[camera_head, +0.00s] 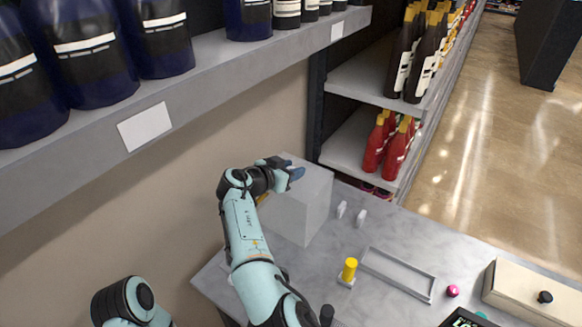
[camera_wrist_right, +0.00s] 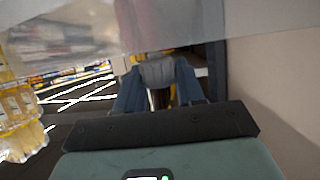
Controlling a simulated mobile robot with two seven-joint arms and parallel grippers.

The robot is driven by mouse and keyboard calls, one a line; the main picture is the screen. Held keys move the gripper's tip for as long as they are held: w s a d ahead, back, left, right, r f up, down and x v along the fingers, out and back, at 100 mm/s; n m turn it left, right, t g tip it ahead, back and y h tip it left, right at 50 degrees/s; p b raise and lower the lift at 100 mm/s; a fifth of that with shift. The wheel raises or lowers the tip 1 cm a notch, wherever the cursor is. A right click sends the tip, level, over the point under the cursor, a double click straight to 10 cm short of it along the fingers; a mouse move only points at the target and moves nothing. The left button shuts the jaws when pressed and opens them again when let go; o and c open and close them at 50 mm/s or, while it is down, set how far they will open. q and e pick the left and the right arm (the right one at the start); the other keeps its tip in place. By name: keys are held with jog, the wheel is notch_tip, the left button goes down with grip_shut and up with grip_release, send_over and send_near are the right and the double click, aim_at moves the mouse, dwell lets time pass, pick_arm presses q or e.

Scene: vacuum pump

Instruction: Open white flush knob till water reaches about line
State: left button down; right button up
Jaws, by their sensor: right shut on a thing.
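My right gripper (camera_head: 294,173) is at the top of a pale translucent box (camera_head: 302,212) on the grey table. In the right wrist view its blue fingers (camera_wrist_right: 158,85) are shut on a pale grey-white knob (camera_wrist_right: 158,70). The fingers hide most of this knob in the head view. Two small white pieces (camera_head: 341,209) stand on the table right of the box. A yellow-topped knob (camera_head: 349,269) stands nearer. I cannot make out a water level or a line on the box. My left gripper is out of view.
An empty grey frame (camera_head: 398,274), a pink knob (camera_head: 452,291) and a cream box with a black knob (camera_head: 528,290) lie on the right of the table. A shelf with dark blue containers (camera_head: 160,36) overhangs the left. Bottle shelves (camera_head: 375,85) stand behind.

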jog(key=shift+f, duration=0.1)
jog(key=o, duration=0.9)
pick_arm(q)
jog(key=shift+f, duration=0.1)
pick_arm(e)
jog(key=shift+o, duration=0.2)
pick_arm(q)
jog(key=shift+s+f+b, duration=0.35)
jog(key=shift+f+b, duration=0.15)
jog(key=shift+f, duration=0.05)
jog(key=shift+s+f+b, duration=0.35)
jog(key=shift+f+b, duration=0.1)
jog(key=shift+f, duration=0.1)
pick_arm(e)
jog(key=v, duration=1.3)
jog(key=shift+s, duration=0.15)
